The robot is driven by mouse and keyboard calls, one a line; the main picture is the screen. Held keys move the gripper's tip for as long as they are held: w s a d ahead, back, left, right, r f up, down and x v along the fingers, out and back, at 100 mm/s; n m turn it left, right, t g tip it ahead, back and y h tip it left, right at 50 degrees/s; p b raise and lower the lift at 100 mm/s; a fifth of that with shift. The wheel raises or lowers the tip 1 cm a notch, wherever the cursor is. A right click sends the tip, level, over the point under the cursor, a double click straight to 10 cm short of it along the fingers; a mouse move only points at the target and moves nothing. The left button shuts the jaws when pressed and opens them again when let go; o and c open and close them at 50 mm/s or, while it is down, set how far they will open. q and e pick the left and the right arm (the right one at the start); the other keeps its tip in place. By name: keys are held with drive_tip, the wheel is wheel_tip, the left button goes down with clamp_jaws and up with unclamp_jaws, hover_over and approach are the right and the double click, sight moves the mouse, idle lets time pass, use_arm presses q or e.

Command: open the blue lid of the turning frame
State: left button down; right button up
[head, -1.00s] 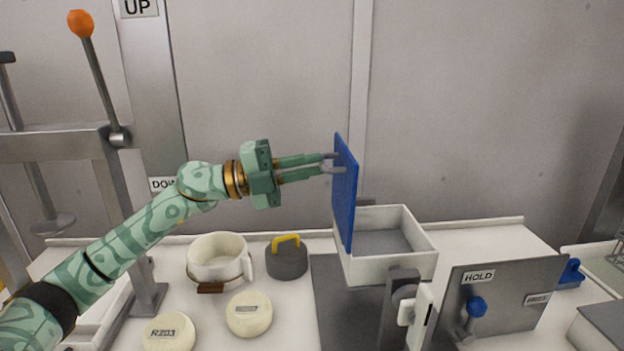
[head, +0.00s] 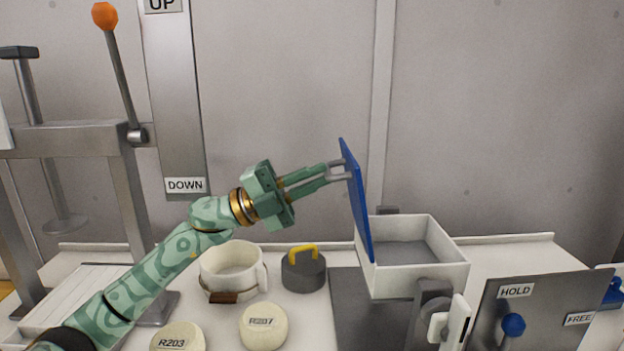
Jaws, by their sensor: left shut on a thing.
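The blue lid (head: 355,200) stands steeply up at the left edge of the white open box of the turning frame (head: 420,278), its top leaning a little to the left. The box's inside shows, with a grey floor. My left gripper (head: 339,171) is shut on the blue lid near its upper part, coming in from the left. The far side of the lid is partly hidden. My right gripper is not in view.
A panel marked HOLD and FREE with a blue knob (head: 513,324) stands at the right. A lever with an orange ball (head: 104,16) rises at the left.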

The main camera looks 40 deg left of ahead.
use_arm(q)
drive_tip(key=c, duration=1.5)
unclamp_jaws()
drive_tip(key=v, duration=0.7)
drive_tip(key=shift+s+a, duration=0.15)
drive_tip(key=shift+a, duration=0.05)
drive_tip(key=shift+f, duration=0.15)
